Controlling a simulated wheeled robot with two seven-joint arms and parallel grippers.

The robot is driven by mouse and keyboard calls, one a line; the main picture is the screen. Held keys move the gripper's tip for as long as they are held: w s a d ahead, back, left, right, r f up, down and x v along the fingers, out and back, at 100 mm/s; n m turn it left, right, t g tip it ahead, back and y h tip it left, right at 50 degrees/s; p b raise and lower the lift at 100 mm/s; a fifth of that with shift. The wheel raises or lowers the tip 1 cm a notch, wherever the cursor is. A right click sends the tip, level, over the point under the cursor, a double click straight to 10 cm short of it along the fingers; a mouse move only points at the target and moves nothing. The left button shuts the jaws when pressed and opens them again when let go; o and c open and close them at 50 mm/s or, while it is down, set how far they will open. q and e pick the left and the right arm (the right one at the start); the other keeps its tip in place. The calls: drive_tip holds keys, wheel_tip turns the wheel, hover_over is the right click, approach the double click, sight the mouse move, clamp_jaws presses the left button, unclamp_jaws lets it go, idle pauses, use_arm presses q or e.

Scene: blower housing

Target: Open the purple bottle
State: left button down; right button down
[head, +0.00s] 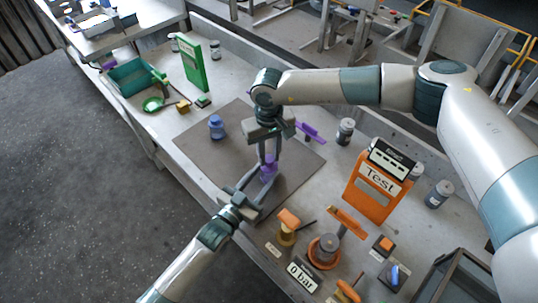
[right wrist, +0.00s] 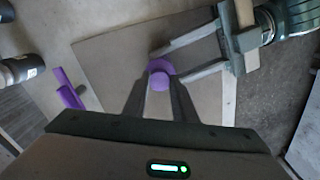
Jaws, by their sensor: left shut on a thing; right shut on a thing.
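The purple bottle (head: 267,174) stands on the grey mat in the head view, partly hidden by the fingers. In the right wrist view its body (right wrist: 161,66) shows as a purple arc behind its round cap (right wrist: 158,83). My right gripper (head: 270,156) reaches down from above, shut on the cap between its fingertips (right wrist: 158,92). My left gripper (head: 258,182) comes in low from the front and is shut on the bottle's body; its fingers (right wrist: 185,60) enter from the right in the right wrist view. I cannot tell whether the cap is seated or apart.
A blue bottle (head: 216,128) stands on the mat (head: 195,140) to the left. A purple part (head: 311,132) lies behind my right gripper. An orange test stand (head: 375,196) and orange-based fittings (head: 323,250) crowd the right. A green bin (head: 133,76) sits far left.

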sight(269, 158)
drive_tip(key=shift+r, duration=0.65)
drive_tip(key=shift+r, duration=0.15)
drive_tip(key=shift+r, duration=1.95)
use_arm(q)
drive_tip(key=c, duration=1)
unclamp_jaws()
drive_tip(key=shift+s+a, duration=0.1)
